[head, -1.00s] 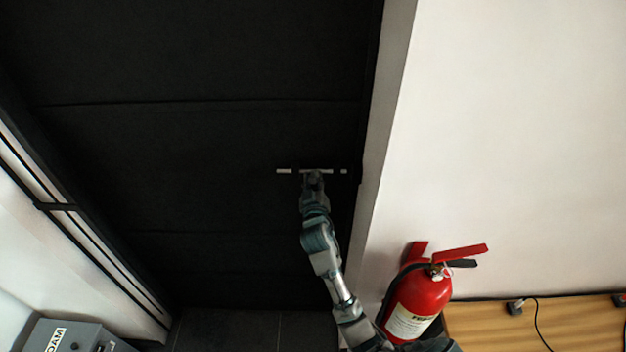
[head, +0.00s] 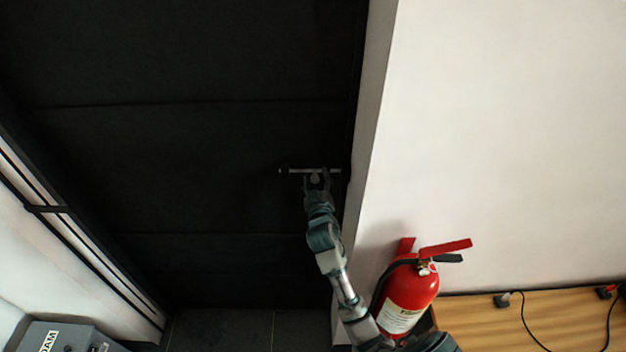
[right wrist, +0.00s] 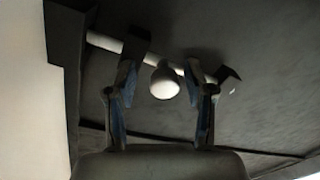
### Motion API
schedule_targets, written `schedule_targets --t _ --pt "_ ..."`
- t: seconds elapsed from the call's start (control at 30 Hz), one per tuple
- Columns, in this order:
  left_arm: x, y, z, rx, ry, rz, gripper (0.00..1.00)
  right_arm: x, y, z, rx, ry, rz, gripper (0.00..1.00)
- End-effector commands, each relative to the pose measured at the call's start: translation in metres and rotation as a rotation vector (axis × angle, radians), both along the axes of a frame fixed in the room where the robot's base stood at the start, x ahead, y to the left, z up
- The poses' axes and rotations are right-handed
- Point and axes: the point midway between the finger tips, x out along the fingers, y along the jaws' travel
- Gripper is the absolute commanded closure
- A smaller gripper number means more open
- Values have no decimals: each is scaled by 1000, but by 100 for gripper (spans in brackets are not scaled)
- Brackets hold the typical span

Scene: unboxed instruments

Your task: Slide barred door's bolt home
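The dark door (head: 190,175) is shut, filling the left and middle of the head view. Its pale bolt bar (head: 296,170) lies level near the door's right edge. In the right wrist view the bar (right wrist: 104,42) runs slantwise to the dark frame edge on the left, where its end meets or passes behind that edge; I cannot tell which. A round white knob (right wrist: 165,82) stands out from the bar. My right gripper (head: 317,180) is at the bolt, its two fingers apart on either side of the knob (right wrist: 160,80), with visible gaps. My left gripper is not in view.
A dark door frame (right wrist: 66,75) and white wall (head: 490,130) border the door on the right in the head view. A red fire extinguisher (head: 412,291) stands beside my right forearm. A wooden surface (head: 550,325) with cables is lower right; a grey box (head: 65,338) is lower left.

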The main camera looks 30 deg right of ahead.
Motion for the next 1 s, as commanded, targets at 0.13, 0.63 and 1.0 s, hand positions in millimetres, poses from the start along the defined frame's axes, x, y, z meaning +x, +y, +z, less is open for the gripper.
schedule_targets --t 0.13,0.63,1.0 --pt "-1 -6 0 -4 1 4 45 -1 2 0 0 0 2 47" --pt "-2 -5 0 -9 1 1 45 -83 54 1 -4 0 1 47" --pt "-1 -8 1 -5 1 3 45 -106 60 -1 -3 1 -1 47"
